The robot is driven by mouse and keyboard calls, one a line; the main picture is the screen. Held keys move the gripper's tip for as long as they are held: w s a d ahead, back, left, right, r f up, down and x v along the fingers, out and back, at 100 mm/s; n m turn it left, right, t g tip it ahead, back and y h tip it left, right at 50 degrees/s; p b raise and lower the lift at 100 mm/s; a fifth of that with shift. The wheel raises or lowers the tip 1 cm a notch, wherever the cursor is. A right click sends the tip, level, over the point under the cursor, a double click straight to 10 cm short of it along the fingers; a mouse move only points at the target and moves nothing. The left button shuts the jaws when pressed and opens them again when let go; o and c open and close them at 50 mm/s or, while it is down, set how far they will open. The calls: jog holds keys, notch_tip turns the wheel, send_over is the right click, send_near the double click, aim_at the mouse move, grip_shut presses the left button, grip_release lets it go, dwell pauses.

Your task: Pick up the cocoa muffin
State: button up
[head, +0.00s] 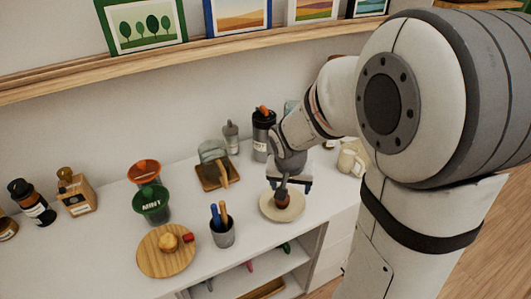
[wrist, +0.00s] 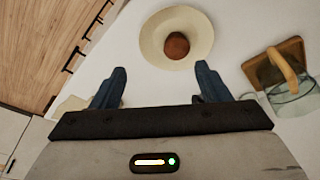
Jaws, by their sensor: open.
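The cocoa muffin (head: 283,202) is small and brown and sits on a cream plate (head: 268,211) on the white counter. In the wrist view the muffin (wrist: 176,45) rests on the plate (wrist: 146,36), a little beyond the fingertips. My gripper (head: 290,184) is above the plate in the head view, close over the muffin. In the wrist view its two blue fingers (wrist: 160,78) are spread apart with nothing between them. Part of the muffin is hidden behind the gripper in the head view.
A pen cup (head: 222,232) and a round wooden board (head: 152,262) with a yellowish muffin stand left of the plate. A glass cover on a wooden base (head: 209,181) is behind it. A cream mug (head: 350,161) is to the right. The counter's front edge is close to the plate.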

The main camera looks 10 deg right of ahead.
jog(key=shift+m, duration=0.6)
jog(key=shift+w+a+f, duration=0.1)
jog(key=shift+w+f, duration=1)
jog(key=shift+f, duration=1.05)
jog(key=shift+w+f, duration=1.05)
jog(key=shift+f, duration=1.15)
jog(key=shift+w+a+f, duration=0.1)
jog(key=shift+w+f, duration=1)
jog(key=shift+f, duration=1.05)
